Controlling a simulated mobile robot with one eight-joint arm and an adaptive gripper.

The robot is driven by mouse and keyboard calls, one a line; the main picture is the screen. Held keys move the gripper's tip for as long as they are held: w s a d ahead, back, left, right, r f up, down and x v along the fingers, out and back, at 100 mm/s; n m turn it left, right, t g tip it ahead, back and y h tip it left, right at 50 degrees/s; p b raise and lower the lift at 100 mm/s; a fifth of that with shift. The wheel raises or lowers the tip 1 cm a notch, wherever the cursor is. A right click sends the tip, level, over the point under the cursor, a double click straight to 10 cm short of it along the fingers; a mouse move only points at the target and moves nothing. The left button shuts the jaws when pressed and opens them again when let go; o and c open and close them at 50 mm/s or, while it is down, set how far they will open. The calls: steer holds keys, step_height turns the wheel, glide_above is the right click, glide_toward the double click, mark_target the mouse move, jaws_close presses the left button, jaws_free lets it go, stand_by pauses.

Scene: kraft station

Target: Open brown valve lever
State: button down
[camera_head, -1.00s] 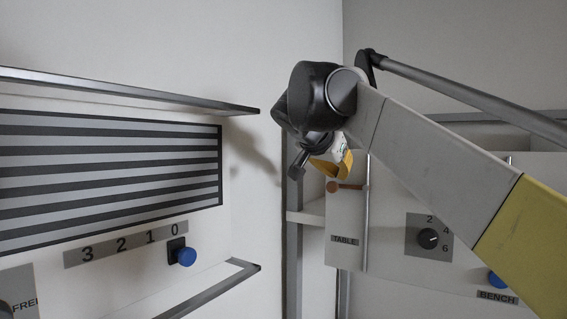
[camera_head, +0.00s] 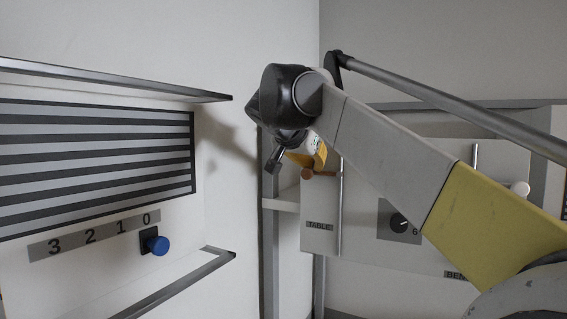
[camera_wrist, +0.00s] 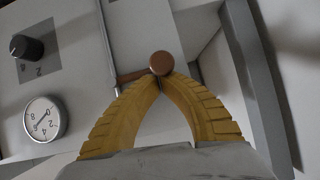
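The brown valve lever has a round copper-brown knob (camera_head: 307,174) and a short arm running to a thin upright pipe (camera_head: 341,205) on the panel above the TABLE label. In the wrist view the knob (camera_wrist: 161,63) shows right at my fingertips, with the lever arm to its left. My gripper (camera_wrist: 161,82) has yellow ribbed fingers that converge until the tips nearly meet. In the head view my gripper (camera_head: 309,156) is just above the knob, partly hidden by my wrist. I cannot tell whether the tips touch or pinch the lever.
A black dial (camera_head: 400,222) is on the panel right of the lever, and a round gauge (camera_wrist: 44,119) shows in the wrist view. A second pipe with a white knob (camera_head: 520,188) stands farther right. A striped panel (camera_head: 95,165) and a blue knob (camera_head: 157,244) are at left.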

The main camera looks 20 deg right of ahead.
mark_target(327, 194)
steer(key=shift+w+f+n, duration=0.1)
steer(key=shift+f+n, duration=0.15)
steer(key=shift+n, duration=0.05)
steer(key=shift+w+a+f+n+g+h+p, duration=0.15)
steer(key=shift+f+n+g+h+p, duration=0.2)
steer(key=shift+f+n+g+h, duration=0.2)
step_height(327, 194, down, 2)
steer(key=shift+f+n+g+h, duration=0.15)
steer(key=shift+n+g+h, duration=0.5)
steer(key=shift+n+g, duration=0.3)
steer(key=shift+s+d+f+n+g+h+b, duration=0.2)
steer(key=shift+f+n+g+h+b, duration=0.1)
steer(key=shift+f+n+h, duration=0.25)
steer(key=shift+s+d+f+n+g+h+b, duration=0.1)
steer(key=shift+s+f+n+g+h+b, duration=0.1)
steer(key=shift+f+n+h+b, duration=0.3)
steer(key=shift+s+d+f+n+g+h+b, duration=0.2)
steer(key=shift+s+f+n+h+b, duration=0.15)
steer(key=shift+n, duration=0.3)
steer(key=shift+s+d+f+n+g+h+b, duration=0.1)
steer(key=shift+d+f+n+g+h, duration=0.1)
steer(key=shift+f+n, duration=0.3)
steer(key=shift+r, duration=0.2)
step_height(327, 194, up, 10)
